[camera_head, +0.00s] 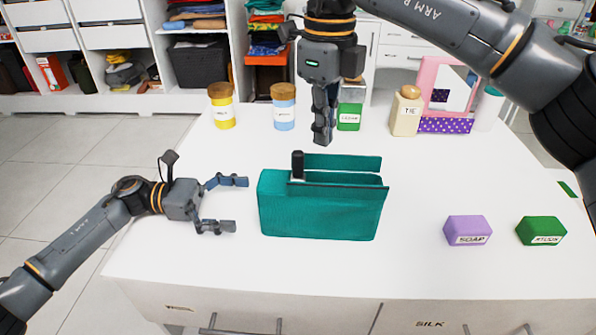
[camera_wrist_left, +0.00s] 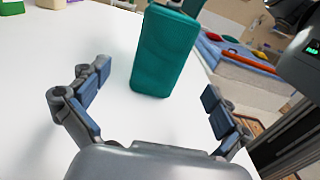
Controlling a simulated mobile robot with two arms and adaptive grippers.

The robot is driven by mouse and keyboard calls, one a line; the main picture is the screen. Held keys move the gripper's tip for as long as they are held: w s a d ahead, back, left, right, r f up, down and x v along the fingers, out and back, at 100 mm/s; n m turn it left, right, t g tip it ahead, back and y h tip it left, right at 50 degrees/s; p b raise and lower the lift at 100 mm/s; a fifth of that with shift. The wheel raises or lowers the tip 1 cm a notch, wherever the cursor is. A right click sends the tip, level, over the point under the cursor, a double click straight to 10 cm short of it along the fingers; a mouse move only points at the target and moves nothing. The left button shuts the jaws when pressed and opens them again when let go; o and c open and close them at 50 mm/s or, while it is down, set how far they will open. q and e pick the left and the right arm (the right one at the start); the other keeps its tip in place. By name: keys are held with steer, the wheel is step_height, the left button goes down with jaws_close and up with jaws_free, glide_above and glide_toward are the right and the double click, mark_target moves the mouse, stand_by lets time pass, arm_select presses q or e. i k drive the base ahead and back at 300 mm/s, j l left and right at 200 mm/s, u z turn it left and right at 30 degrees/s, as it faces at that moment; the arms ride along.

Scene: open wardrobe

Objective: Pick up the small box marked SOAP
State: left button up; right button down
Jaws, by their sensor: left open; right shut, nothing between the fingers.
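The small purple box marked SOAP (camera_head: 467,230) lies on the white table at the right, in the head view. My left gripper (camera_head: 240,204) is open and empty beside the left end of a teal open-topped pouch. In the left wrist view, its fingers (camera_wrist_left: 155,105) are spread, with the teal pouch (camera_wrist_left: 163,50) ahead between them. My right gripper (camera_head: 322,135) is shut and empty, pointing down above the table behind the pouch. It is far to the left of the soap box. The soap box does not show in the left wrist view.
The teal pouch (camera_head: 318,220) stands mid-table with a dark-topped item (camera_head: 298,165) in it. A green box (camera_head: 541,231) lies right of the soap. Jars, including a yellow one (camera_head: 222,108), a beige bottle (camera_head: 406,112) and a pink mirror stand (camera_head: 445,95) line the back. Table around the soap is clear.

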mark_target(459, 230)
steer(key=k, duration=1)
